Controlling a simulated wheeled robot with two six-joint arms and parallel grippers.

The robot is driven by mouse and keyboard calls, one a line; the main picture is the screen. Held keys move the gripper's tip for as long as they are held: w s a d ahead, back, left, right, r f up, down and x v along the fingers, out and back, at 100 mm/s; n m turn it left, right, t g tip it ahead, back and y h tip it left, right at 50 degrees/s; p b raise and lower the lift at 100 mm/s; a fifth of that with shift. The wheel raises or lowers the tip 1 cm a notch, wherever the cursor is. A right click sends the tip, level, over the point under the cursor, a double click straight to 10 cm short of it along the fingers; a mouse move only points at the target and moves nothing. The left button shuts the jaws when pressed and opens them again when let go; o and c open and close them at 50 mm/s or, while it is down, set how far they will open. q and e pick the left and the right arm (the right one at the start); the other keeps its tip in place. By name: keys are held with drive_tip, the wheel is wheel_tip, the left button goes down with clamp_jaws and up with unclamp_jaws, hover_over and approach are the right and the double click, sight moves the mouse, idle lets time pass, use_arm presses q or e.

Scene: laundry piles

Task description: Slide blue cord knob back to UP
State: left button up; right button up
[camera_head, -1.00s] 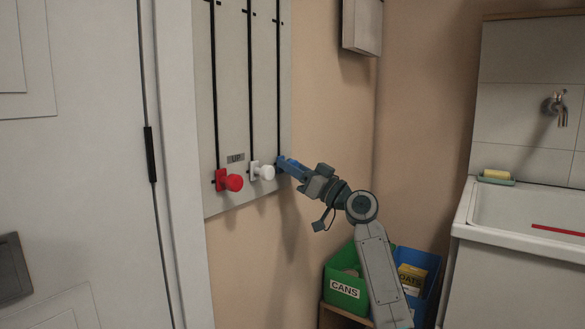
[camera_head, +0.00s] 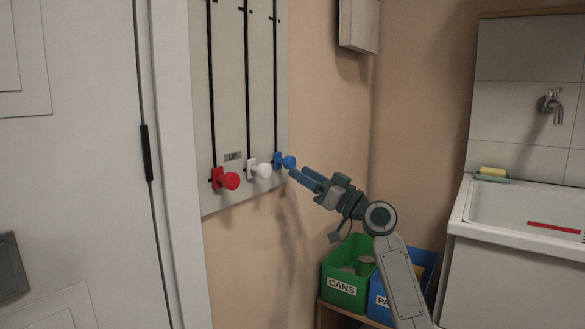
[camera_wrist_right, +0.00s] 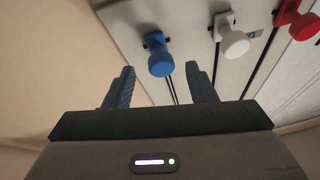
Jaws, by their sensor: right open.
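The blue knob (camera_head: 287,161) sits at the low end of the rightmost black slot on the grey wall panel (camera_head: 230,100). It also shows in the right wrist view (camera_wrist_right: 160,60), just beyond the fingertips. My right gripper (camera_head: 293,174) is open and empty, a little right of and below the blue knob and apart from it; its two fingers show spread in the right wrist view (camera_wrist_right: 160,80). A small label (camera_head: 232,156), too blurred to read surely, sits between the left and middle slots. My left gripper is not in view.
A white knob (camera_head: 263,170) and a red knob (camera_head: 230,180) sit low in the other two slots, left of the blue one. A green CANS bin (camera_head: 343,287) and a blue bin (camera_head: 383,300) stand below my right arm. A sink (camera_head: 520,215) is at right.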

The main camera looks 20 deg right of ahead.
drive_tip(key=shift+v, duration=2.8)
